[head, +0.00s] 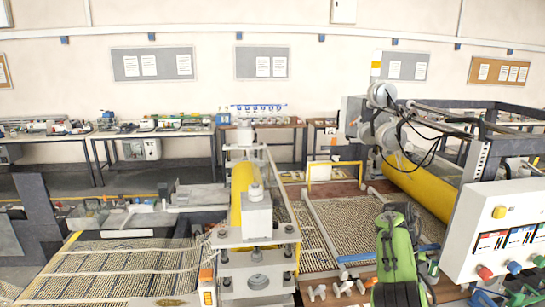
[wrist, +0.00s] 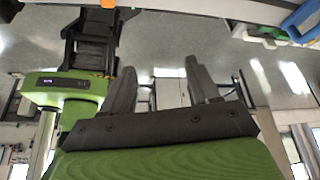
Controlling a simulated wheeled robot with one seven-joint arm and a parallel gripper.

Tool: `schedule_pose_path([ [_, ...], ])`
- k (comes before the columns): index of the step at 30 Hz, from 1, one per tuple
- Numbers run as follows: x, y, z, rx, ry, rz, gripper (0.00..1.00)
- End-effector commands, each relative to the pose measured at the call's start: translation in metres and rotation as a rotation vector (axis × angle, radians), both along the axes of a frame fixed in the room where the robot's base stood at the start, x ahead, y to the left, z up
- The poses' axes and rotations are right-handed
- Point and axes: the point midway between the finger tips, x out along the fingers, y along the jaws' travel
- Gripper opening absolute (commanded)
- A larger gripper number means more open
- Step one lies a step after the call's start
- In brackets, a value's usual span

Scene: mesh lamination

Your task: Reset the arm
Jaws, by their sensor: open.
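My gripper (wrist: 163,88) shows in the wrist view with its two dark grey fingers apart. Nothing is held between them. The gap shows only distant background. In the head view my green and black arm (head: 397,250) is folded upright at the lower right, in front of the machine. I cannot make out the fingers in that view.
A machine with a yellow roller (head: 418,187) and a white control box (head: 510,235) stands close to the right of my arm. Another yellow roller (head: 242,190) stands at the centre. Mesh sheet (head: 105,268) lies at the left. Workbenches (head: 185,133) line the back wall.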

Motion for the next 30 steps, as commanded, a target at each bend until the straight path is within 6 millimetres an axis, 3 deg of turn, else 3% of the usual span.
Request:
schedule_pose_path([
  [8,-0.01,0.005,0.031,0.095,-0.046,0.188,0.6],
  [17,-0.044,0.029,0.079,0.237,-0.138,0.607,0.6],
  [20,-0.069,0.048,0.096,0.286,-0.182,0.859,0.6],
  [24,-0.12,0.087,0.11,0.313,-0.237,1.321,0.6],
  [30,-0.207,0.146,0.094,0.213,-0.224,2.013,0.6],
])
